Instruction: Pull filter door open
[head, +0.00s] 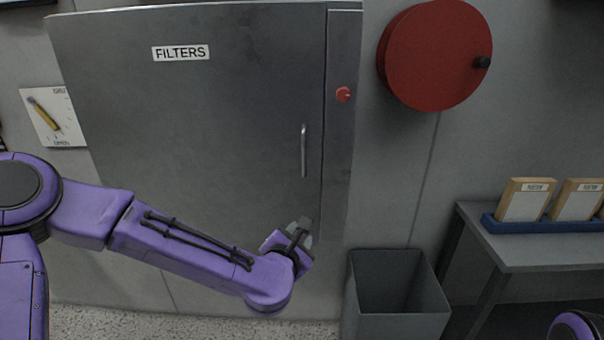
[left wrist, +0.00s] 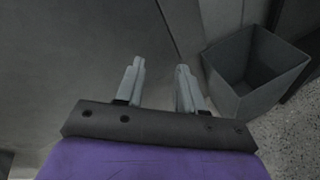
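The filter door (head: 220,110) is a large grey metal panel with a "FILTERS" label (head: 181,53). It looks shut against its frame strip at the right. Its vertical bar handle (head: 304,151) is near the door's right edge. My left gripper (head: 303,228) is below the handle in the head view, apart from it. In the left wrist view the two fingers of my left gripper (left wrist: 158,82) are spread with nothing between them, and the grey door surface (left wrist: 70,50) lies beyond. The handle does not show there. My right gripper is not in view.
A grey open bin (head: 397,295) stands right of the door, also in the left wrist view (left wrist: 256,72). A table (head: 545,250) with a blue tray (head: 550,226) of framed filters (head: 525,200) is further right. A red reel (head: 435,55) and a dial plate (head: 54,117) are on the wall.

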